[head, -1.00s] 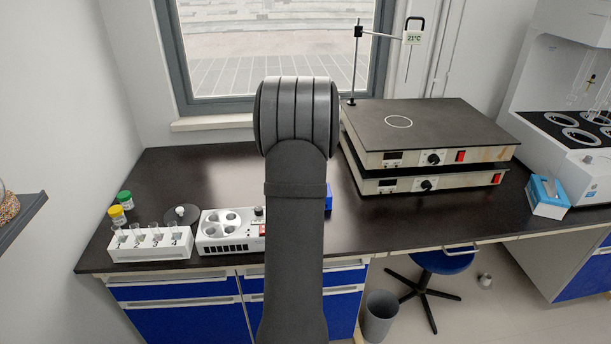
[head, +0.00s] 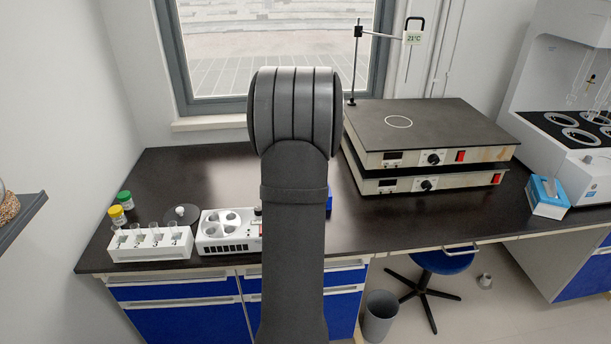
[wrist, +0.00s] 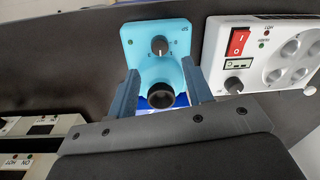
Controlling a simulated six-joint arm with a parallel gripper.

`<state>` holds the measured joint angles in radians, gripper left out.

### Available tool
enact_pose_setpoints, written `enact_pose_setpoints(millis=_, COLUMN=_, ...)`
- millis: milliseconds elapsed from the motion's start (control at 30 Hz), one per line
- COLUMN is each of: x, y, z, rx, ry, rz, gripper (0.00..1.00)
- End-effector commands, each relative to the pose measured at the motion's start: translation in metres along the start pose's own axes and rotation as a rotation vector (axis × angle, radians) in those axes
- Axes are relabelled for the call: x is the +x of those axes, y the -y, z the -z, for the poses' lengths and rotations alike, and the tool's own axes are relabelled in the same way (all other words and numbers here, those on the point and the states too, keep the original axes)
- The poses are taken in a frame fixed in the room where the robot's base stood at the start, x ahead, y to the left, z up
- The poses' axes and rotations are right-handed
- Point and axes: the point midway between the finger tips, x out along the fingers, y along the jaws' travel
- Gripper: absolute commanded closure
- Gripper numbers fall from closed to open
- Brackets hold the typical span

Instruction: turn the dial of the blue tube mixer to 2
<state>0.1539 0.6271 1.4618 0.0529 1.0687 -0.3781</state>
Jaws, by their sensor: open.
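The light blue tube mixer (wrist: 156,38) shows at the top middle of the wrist view. Its dark dial (wrist: 159,46) has a pale pointer line and small marks around it that I cannot read clearly. The mixer's black round cup (wrist: 160,98) is nearer, between the fingers. My gripper (wrist: 160,68) is open, with one finger on each side of the mixer's narrow middle, and no contact is clear. The dial lies just past the fingertips. In the head view my arm hides the gripper and most or all of the mixer.
A white heater with round wells (wrist: 275,50) and a red switch stands close to the right in the wrist view. In the head view a white tube rack (head: 150,245) stands at left and stacked hotplates (head: 430,145) at right. The bench behind the heater is clear.

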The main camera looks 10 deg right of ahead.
Motion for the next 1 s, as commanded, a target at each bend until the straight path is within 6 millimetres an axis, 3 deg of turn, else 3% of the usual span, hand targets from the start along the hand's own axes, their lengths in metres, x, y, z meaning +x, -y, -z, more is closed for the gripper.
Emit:
enact_pose_setpoints(millis=200, x=-0.046, y=-0.001, z=0.001, rx=0.002, ry=-0.004, rz=-0.002, gripper=0.54)
enact_pose_setpoints(millis=500, x=-0.093, y=0.000, z=0.001, rx=0.002, ry=0.000, rz=-0.001, gripper=0.54)
enact_pose_setpoints(millis=700, x=-0.106, y=0.000, z=0.000, rx=0.003, ry=0.001, rz=0.000, gripper=0.54)
enact_pose_setpoints(millis=1000, x=-0.107, y=0.000, z=0.000, rx=0.002, ry=0.001, rz=0.000, gripper=0.54)
